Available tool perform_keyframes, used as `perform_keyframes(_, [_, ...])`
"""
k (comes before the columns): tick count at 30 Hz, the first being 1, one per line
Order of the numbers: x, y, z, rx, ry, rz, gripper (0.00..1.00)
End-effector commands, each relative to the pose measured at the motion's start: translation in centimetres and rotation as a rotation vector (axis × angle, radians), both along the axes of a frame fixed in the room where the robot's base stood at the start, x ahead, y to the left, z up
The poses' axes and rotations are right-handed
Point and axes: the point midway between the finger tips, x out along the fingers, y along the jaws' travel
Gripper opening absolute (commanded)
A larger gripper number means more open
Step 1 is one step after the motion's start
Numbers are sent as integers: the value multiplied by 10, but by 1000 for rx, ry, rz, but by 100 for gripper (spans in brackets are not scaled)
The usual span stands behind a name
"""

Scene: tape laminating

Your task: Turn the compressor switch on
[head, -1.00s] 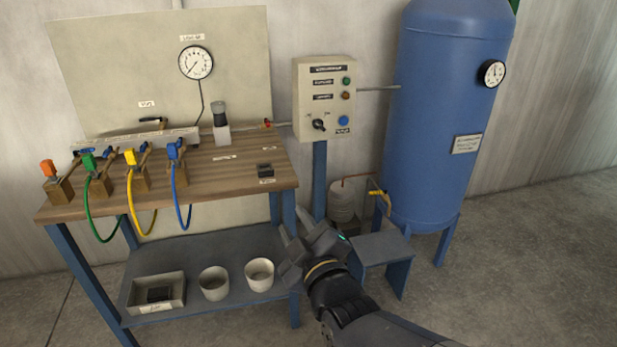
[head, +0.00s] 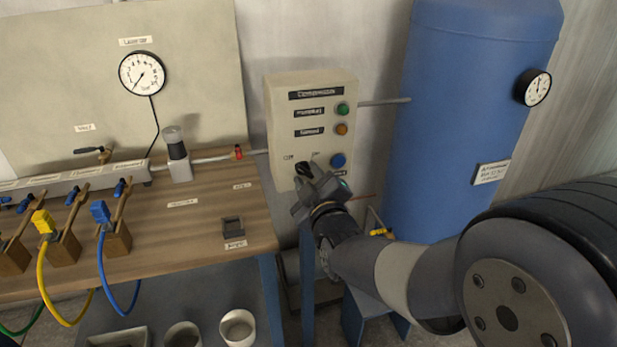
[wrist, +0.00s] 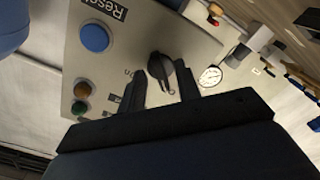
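The compressor control box (head: 290,130) is a beige panel on a blue post, left of the blue tank. Its black rotary switch (head: 302,168) sits low on the panel's left side, partly hidden by my gripper (head: 310,178). In the wrist view the switch (wrist: 162,70) shows between the two fingertips of my gripper (wrist: 161,70), with a gap on each side. The gripper is open and holds nothing. The fingertips are close to the panel (wrist: 115,50); I cannot tell whether they touch it. One switch label reads "on" in the wrist view.
A blue button (head: 338,160), an orange lamp (head: 341,129) and a green lamp (head: 343,109) are on the same panel. The blue tank (head: 455,120) with a gauge (head: 534,88) stands right. The wooden workbench (head: 200,225) with hoses and valves is left.

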Motion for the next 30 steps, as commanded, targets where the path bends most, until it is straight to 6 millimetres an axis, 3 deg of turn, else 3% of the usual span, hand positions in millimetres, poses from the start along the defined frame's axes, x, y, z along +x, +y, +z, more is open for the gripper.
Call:
perform_keyframes(8, [1,0,0,0,0,0,32])
perform_keyframes(20, [1,0,0,0,0,0,0])
perform_keyframes(30, [1,0,-1,10,2,-1,0])
